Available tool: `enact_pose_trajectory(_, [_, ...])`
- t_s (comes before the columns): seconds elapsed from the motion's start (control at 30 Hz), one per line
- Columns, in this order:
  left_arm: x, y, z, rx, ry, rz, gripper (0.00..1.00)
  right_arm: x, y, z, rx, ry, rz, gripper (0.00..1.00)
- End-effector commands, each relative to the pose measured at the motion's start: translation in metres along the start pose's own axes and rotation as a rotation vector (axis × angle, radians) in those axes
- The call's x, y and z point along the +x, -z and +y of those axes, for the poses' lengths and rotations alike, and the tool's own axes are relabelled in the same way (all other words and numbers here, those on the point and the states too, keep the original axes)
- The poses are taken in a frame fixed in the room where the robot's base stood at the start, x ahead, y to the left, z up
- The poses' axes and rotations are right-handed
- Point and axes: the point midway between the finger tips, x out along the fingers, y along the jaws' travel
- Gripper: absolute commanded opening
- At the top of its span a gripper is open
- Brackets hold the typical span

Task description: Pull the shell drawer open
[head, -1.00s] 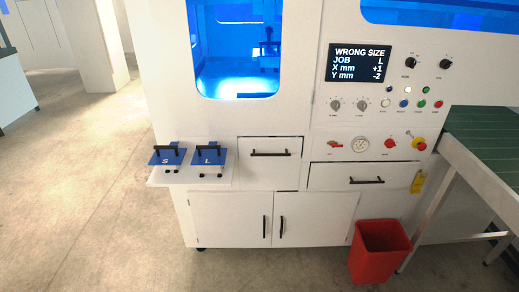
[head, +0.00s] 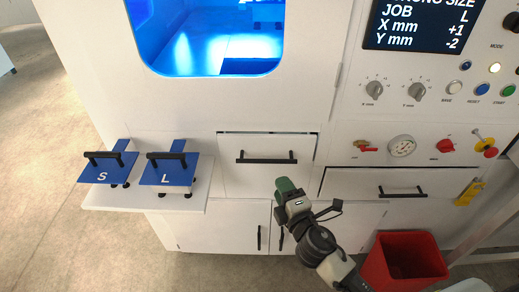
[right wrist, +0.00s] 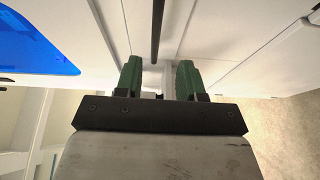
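Two closed drawers show in the white machine front, and no label tells which is the shell drawer. The left drawer (head: 240,180) has a black bar handle (head: 267,158); the right, wider drawer (head: 350,184) has a similar handle (head: 403,191). My right gripper (head: 285,186), with green fingers, is just below the left drawer's handle in the head view. In the right wrist view its fingers (right wrist: 160,75) are apart with nothing between them. A black bar handle (right wrist: 157,30) runs ahead of the gap, beyond the tips. My left gripper is out of view.
A shelf (head: 200,200) left of the drawers holds blue plates marked S (head: 103,176) and L (head: 165,178). Cupboard doors (head: 215,228) are below. A red bin (head: 380,268) stands at the lower right. A screen (head: 422,24) reads JOB L, X +1, Y -2.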

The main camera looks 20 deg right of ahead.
Motion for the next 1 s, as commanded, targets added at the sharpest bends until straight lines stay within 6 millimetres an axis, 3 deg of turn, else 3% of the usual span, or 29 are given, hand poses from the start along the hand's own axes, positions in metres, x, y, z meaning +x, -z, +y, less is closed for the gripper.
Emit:
enact_pose_trajectory(0.17, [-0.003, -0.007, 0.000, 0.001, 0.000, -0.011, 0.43, 0.015, 0.001, 0.005, -0.007, -0.009, 0.001, 0.39])
enact_pose_trajectory(0.6, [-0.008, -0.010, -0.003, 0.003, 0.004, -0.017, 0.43, 0.093, 0.001, 0.003, -0.004, -0.007, 0.000, 0.39])
enact_pose_trajectory(0.8, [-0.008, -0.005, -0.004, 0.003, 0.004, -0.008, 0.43, 0.107, 0.000, 0.003, -0.004, -0.006, 0.000, 0.39])
enact_pose_trajectory(1.0, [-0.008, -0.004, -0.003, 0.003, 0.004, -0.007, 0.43, 0.108, 0.000, 0.003, -0.003, -0.005, 0.001, 0.39])
